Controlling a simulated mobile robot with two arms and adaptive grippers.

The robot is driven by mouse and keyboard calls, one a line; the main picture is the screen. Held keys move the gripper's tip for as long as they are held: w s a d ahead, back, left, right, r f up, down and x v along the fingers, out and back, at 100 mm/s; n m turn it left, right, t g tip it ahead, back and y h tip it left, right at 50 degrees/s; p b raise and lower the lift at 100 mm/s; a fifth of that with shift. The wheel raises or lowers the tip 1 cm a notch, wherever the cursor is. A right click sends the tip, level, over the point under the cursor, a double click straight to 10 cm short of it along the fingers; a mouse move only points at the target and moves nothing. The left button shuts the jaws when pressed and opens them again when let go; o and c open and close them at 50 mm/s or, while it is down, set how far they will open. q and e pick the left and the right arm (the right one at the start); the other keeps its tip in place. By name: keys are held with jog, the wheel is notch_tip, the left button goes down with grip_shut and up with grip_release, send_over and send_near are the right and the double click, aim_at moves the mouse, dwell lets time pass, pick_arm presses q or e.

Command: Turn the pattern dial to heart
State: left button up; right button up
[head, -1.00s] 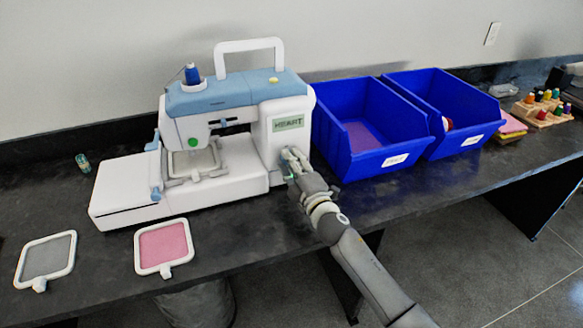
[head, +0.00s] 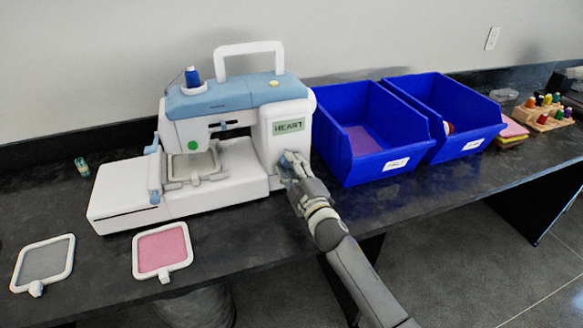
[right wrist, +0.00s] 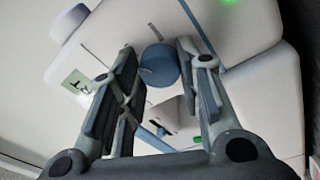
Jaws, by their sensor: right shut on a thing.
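The white and light-blue embroidery machine (head: 215,155) stands on the dark bench. Its small green display (head: 289,126) reads HEART. The pattern dial is a round blue knob (right wrist: 158,66) on the machine's front, below the display; in the head view my gripper mostly hides it. My right gripper (head: 290,162) is at the front of the machine, and in the right wrist view (right wrist: 157,58) its two fingers are on either side of the dial, shut on it. The display shows partly in the right wrist view (right wrist: 76,83), seen at a slant. My left gripper is not in view.
Two blue bins (head: 352,172) stand just right of the machine, close to my right arm. A grey hoop (head: 45,262) and a pink hoop (head: 162,249) lie at the bench's front left. A thread rack (head: 543,112) is at far right.

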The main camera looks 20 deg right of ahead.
jog(key=o, duration=1)
jog(key=shift+o, duration=0.2)
jog(key=shift+s, duration=0.1)
jog(key=s+d+f, duration=0.1)
jog(key=s, duration=1)
jog(key=shift+s+f, duration=0.15)
jog(key=shift+s, duration=0.25)
